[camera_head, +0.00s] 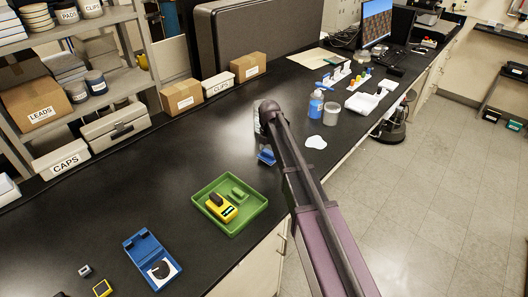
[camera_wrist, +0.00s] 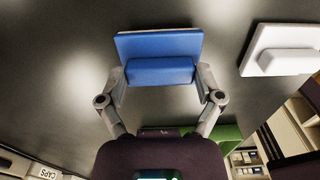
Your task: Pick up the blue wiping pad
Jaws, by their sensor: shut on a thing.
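The blue wiping pad (camera_wrist: 160,45) shows in the wrist view as a flat blue slab with a raised grip block. My gripper (camera_wrist: 161,78) is shut on the block, one finger at each end. In the head view the blue pad (camera_head: 267,157) shows small beside the end of my arm, over the black bench. My gripper is mostly hidden behind my arm there. I cannot tell for sure whether the pad touches the bench.
A green tray (camera_head: 240,222) with a yellow device (camera_head: 221,207) and a green block lies to the left. An open blue case (camera_head: 138,242) lies nearer. A white pad (camera_head: 315,141), a blue bottle (camera_head: 316,104) and a grey jar (camera_head: 331,113) stand right of my arm.

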